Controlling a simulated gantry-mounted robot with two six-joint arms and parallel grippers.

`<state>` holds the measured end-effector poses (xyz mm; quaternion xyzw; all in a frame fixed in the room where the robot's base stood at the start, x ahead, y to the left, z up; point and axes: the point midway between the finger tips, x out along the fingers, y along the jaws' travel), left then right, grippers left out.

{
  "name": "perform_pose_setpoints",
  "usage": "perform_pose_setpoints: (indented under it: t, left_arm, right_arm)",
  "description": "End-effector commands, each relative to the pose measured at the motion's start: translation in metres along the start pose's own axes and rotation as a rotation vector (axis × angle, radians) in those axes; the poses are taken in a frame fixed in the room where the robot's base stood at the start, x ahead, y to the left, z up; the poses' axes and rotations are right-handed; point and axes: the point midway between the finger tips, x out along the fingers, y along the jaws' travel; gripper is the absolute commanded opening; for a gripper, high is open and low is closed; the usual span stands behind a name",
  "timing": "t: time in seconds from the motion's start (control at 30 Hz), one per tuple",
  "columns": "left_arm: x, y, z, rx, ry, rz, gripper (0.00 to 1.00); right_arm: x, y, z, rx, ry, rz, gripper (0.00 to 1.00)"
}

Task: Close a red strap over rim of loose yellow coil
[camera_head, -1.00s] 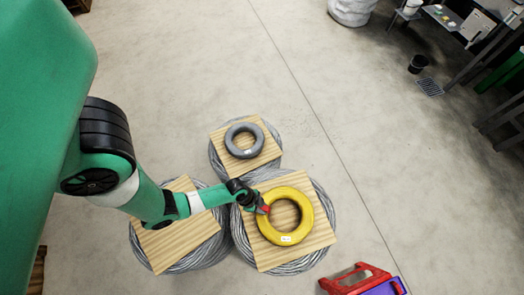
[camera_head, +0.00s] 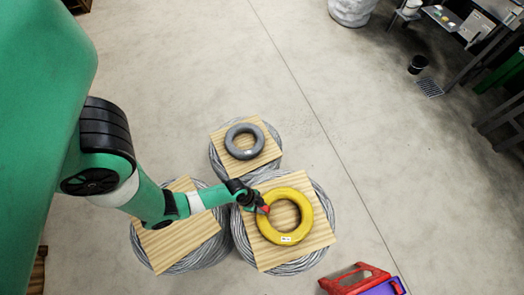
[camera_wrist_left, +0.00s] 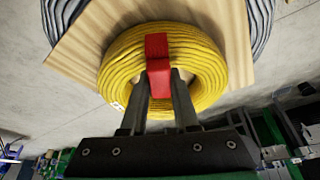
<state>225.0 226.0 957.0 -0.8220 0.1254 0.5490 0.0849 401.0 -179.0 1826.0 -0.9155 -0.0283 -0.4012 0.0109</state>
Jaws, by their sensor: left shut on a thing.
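The yellow coil (camera_head: 314,216) lies flat on a square wooden board (camera_head: 275,252). It also shows in the left wrist view (camera_wrist_left: 118,70). My left gripper (camera_head: 262,207) is at the coil's left rim in the head view. In the left wrist view its fingers (camera_wrist_left: 160,88) are shut on the red strap (camera_wrist_left: 156,46). The strap lies across the coil's rim there, with its lower part between the fingertips. Whether its ends meet is hidden. My right gripper is not in view.
The board rests on a large grey cable coil (camera_head: 327,197). A grey ring coil (camera_head: 233,139) lies on another board behind, and an empty board (camera_head: 178,240) is at left under my arm. A red and purple item (camera_head: 358,279) is at lower right. Open floor lies right.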

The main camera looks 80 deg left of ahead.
Motion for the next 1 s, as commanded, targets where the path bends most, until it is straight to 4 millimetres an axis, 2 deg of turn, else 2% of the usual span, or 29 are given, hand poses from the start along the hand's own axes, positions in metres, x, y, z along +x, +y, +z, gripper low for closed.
perform_pose_setpoints:
  t: [0.5, 1.0]
  left_arm:
    - [-0.012, 0.0, -0.005, 0.0, 0.0, 0.0, 0.0]
    - [-0.008, 0.0, -0.004, 0.0, 0.0, 0.0, 0.0]
  right_arm:
    - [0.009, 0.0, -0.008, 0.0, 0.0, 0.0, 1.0]
    - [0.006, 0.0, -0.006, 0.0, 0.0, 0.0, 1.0]
